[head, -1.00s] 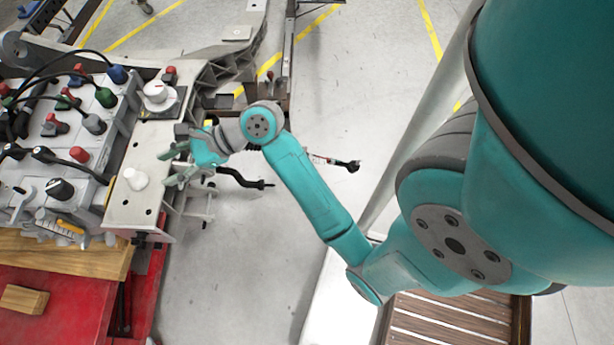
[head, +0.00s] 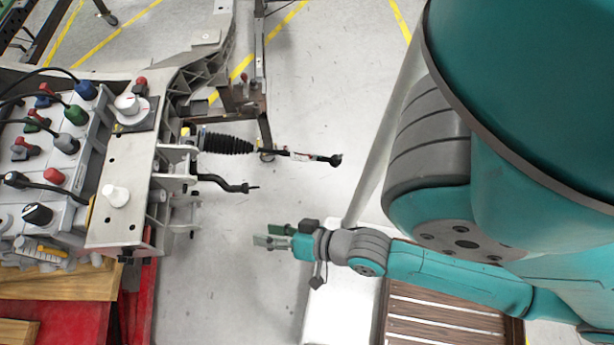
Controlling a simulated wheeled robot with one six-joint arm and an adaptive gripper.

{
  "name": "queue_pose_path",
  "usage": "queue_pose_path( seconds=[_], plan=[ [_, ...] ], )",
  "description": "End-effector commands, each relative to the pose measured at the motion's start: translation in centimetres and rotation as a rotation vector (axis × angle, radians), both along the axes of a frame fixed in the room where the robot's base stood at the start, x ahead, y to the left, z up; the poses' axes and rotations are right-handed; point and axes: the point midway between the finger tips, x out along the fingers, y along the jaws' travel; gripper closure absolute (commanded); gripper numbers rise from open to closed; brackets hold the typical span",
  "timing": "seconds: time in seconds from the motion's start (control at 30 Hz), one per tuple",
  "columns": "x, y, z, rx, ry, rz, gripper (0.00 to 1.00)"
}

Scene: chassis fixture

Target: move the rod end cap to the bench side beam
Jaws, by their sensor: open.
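A small white cap (head: 117,195), which I take to be the rod end cap, stands on the pale flat metal beam (head: 122,225) along the bench's right side. I take this beam to be the bench side beam. My gripper (head: 266,236) is open and empty, over the floor gap well to the right of the beam. Its fingers point left, and it is apart from the cap. Nothing hides the cap in the head view.
A white round knob (head: 128,103) sits on a dark plate farther back. A black bellows rod (head: 228,143) and a bent black rod (head: 222,184) stick out right from the fixture. Cabled connectors crowd the left. Open floor lies between beam and gripper.

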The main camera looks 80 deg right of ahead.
Motion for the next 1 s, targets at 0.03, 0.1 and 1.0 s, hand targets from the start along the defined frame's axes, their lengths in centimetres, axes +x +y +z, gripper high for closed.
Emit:
queue_pose_path(
  seconds=[0.03, 0.1, 1.0],
  plan=[
    [-1.8, 0.2, 0.5, -0.101, 0.000, 0.043, 0.52],
    [-3.7, 0.4, 1.5, -0.255, -0.014, 0.104, 0.52],
    [-9.0, 1.4, 6.0, -0.756, -0.095, 0.317, 0.52]
  ],
)
